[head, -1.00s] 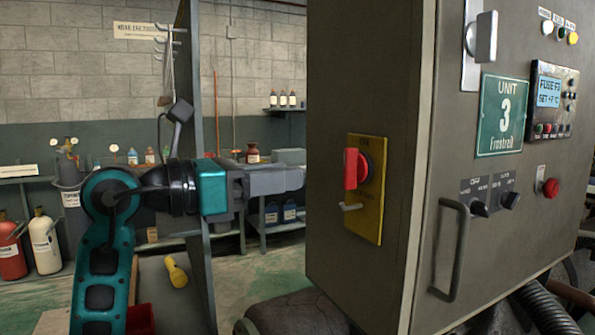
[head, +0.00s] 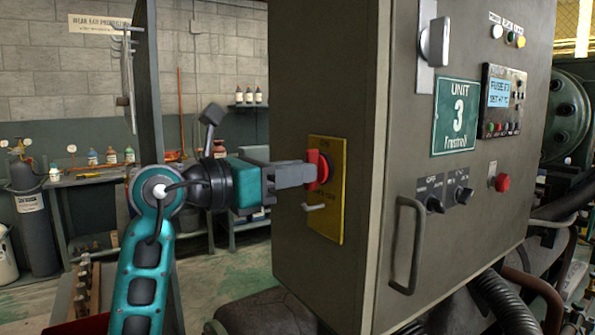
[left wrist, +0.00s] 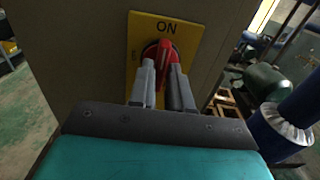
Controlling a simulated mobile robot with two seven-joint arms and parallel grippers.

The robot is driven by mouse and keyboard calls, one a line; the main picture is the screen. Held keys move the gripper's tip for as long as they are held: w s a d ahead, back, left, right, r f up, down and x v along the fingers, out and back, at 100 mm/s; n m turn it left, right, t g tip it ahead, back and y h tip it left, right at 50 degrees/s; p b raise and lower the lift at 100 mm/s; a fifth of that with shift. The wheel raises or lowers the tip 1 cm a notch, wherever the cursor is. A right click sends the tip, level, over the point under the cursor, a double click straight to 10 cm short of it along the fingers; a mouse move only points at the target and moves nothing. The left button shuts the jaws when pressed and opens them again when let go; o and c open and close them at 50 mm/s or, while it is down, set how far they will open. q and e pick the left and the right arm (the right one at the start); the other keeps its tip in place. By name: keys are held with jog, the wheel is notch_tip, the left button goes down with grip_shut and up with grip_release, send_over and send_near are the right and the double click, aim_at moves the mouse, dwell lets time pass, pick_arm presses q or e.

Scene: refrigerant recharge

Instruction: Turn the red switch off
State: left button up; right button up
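The red switch (head: 322,170) is a rotary handle on a yellow plate (head: 327,217) on the side of the grey cabinet. In the left wrist view the red switch (left wrist: 166,49) stands roughly upright below the word ON. My left gripper (head: 312,173) reaches it from the left. Its two fingers (left wrist: 163,75) are close together, one on each side of the handle, with red filling the narrow gap between them. My right gripper is not in view.
A small metal hasp (head: 314,207) sticks out below the switch. The cabinet front (head: 400,140) carries a bar handle (head: 407,245), black knobs and a red button (head: 502,182). Hoses (head: 510,300) lie at lower right. A shelf with bottles stands behind at left.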

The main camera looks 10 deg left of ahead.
pick_arm(q)
grip_shut()
jog(key=shift+n+p, duration=1.4)
jog(key=shift+n, duration=0.9)
